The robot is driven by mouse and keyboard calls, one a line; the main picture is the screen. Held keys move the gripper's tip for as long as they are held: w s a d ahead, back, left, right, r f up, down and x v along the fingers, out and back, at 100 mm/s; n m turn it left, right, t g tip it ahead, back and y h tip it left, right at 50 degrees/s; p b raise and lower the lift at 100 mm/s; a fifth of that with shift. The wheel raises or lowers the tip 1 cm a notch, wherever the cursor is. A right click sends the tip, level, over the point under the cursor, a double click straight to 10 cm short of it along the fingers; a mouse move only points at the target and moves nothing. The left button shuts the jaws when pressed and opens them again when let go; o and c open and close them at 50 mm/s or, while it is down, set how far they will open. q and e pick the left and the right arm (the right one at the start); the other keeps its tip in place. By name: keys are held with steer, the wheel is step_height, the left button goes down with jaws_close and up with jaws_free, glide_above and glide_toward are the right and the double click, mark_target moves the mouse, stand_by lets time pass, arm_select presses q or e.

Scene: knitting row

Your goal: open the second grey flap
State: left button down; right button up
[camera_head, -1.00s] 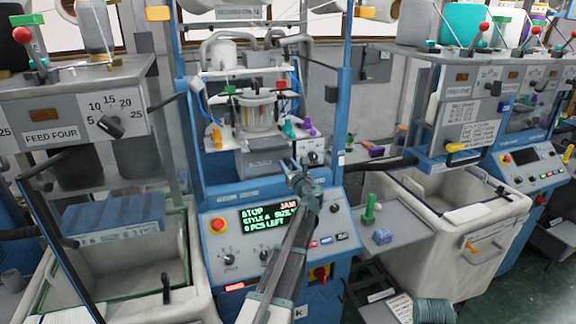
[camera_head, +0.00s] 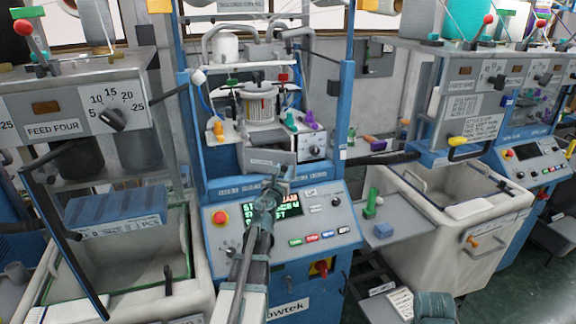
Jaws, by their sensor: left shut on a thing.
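A small grey flap (camera_head: 262,161) with a label strip sits on the middle knitting machine, below the round needle cylinder (camera_head: 260,103). It looks tilted, its lower edge towards me. My left gripper (camera_head: 273,186) is at the flap's lower edge and is shut on it; the jaws are small and partly blend with the flap. My left arm comes up from the bottom across the machine's control panel and covers part of the green display (camera_head: 286,208). Other grey flaps cannot be told apart clearly.
Blue machine posts (camera_head: 344,110) stand either side of the flap. A red button (camera_head: 220,217) and knobs are on the panel below. Side tray with a green peg (camera_head: 371,203) and white bin (camera_head: 450,235) are at right; a feed unit (camera_head: 60,118) is at left.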

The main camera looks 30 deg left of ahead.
arm_select(q)
steer(key=s+a+m+h, duration=0.3)
steer(key=s+m+h, duration=0.4)
steer(key=s+h, duration=0.2)
steer(key=shift+s+h, duration=0.25)
steer(key=shift+h, duration=0.65)
steer(key=c, duration=0.6)
jaws_free()
steer(key=shift+o, duration=0.2)
steer(key=shift+d, duration=0.1)
